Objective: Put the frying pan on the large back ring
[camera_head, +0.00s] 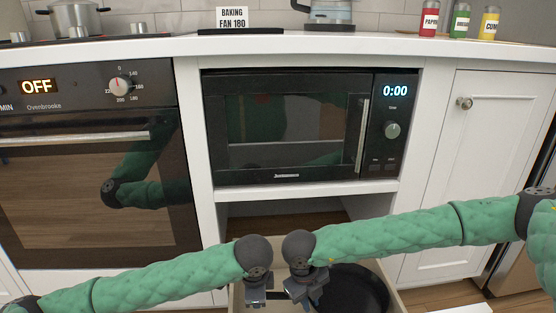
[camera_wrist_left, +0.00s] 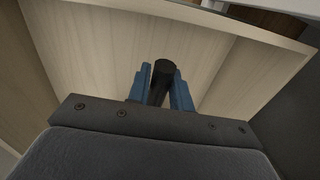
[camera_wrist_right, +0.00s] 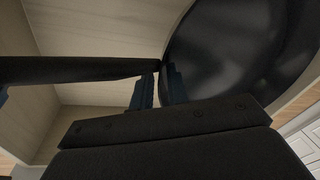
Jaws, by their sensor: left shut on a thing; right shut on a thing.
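The black frying pan (camera_head: 352,292) lies in or just above the open drawer below the microwave; it also fills the upper right of the right wrist view (camera_wrist_right: 240,45). Its dark handle (camera_wrist_right: 75,69) runs left from the pan. My left gripper (camera_head: 257,298) is shut on the handle end, which shows between its blue fingers (camera_wrist_left: 162,82). My right gripper (camera_head: 307,296) is shut on the handle close to the pan body (camera_wrist_right: 160,78). The hob (camera_head: 110,38) shows only as a strip at the upper left; I cannot make out the large back ring.
A steel pot (camera_head: 75,20) stands on the hob. The oven (camera_head: 90,160) is below it, the microwave (camera_head: 290,125) right of it. The drawer's pale walls (camera_wrist_left: 240,75) surround the grippers closely. A glass kettle (camera_head: 330,14) and spice jars (camera_head: 460,20) stand on the counter.

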